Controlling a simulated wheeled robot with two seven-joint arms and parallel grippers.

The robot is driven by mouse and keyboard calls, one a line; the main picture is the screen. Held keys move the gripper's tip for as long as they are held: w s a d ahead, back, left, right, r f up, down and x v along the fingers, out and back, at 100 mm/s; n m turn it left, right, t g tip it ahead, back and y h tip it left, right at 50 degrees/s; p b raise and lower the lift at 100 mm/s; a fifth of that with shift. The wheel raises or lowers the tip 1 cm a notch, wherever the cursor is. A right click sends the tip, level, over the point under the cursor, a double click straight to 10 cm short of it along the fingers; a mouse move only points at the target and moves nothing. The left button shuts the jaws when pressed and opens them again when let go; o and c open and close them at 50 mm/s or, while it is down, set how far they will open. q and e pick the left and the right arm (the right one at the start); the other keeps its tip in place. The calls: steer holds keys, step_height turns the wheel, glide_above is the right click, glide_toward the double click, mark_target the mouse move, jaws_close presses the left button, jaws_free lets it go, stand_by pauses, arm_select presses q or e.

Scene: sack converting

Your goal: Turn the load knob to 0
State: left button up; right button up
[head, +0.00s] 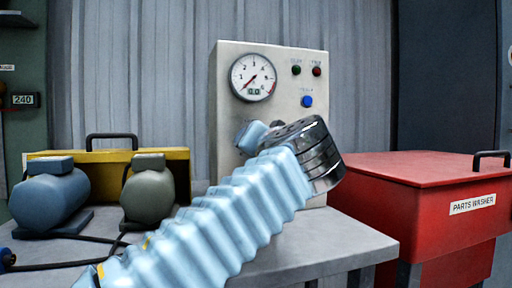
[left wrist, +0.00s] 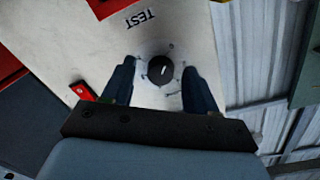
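The white test panel (head: 232,130) stands on the bench. In the left wrist view a round black load knob (left wrist: 160,70) with a short white pointer line sits on the panel, with tick marks around it. My left gripper (left wrist: 160,76) is open, with one dark finger on each side of the knob and visible gaps between. In the head view my left arm and wrist cover the knob and the gripper's fingers. The round gauge (head: 253,77) has a red needle at the lower left, and its small display seems to read 0.0. My right gripper is not in view.
Above my wrist are a green lamp (head: 296,70), a red lamp (head: 317,71) and a blue button (head: 307,101). A blue motor (head: 50,197), a grey-green motor (head: 148,190) and a yellow box (head: 100,165) stand left. A red parts washer (head: 430,200) stands right.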

arm_select(q)
steer(key=v, duration=1.4)
